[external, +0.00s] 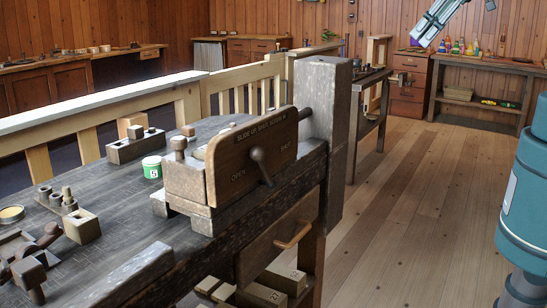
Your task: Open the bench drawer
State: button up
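The bench drawer (262,249) is a dark wooden front under the right end of the near workbench (110,185). A silver and teal end part of my arm (437,20) enters at the top right, far from the drawer handle in the picture. Its fingers cannot be made out clearly, and no held object shows.
Boxes (262,296) sit on the shelf below the drawer. A thick wooden post (322,140) stands at the bench's right end. Turned pieces and a green-white tin (152,167) stand on top. The plank floor (410,210) right of the bench is clear.

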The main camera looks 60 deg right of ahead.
jog(key=r, duration=0.1)
jog(key=n+g+y+b, duration=0.5)
jog(key=n+b, duration=1)
jog(key=n, duration=0.3)
send_over(300, 233)
jog(key=s+d, duration=0.2)
jog(key=d, duration=0.2)
notch_tip(300, 233, down, 42)
jog(key=shift+w, duration=0.15)
jog(key=shift+r, duration=0.15)
jog(key=shift+b+x, duration=0.9)
jog(key=shift+x, duration=3.05)
jog(key=shift+d, duration=0.15)
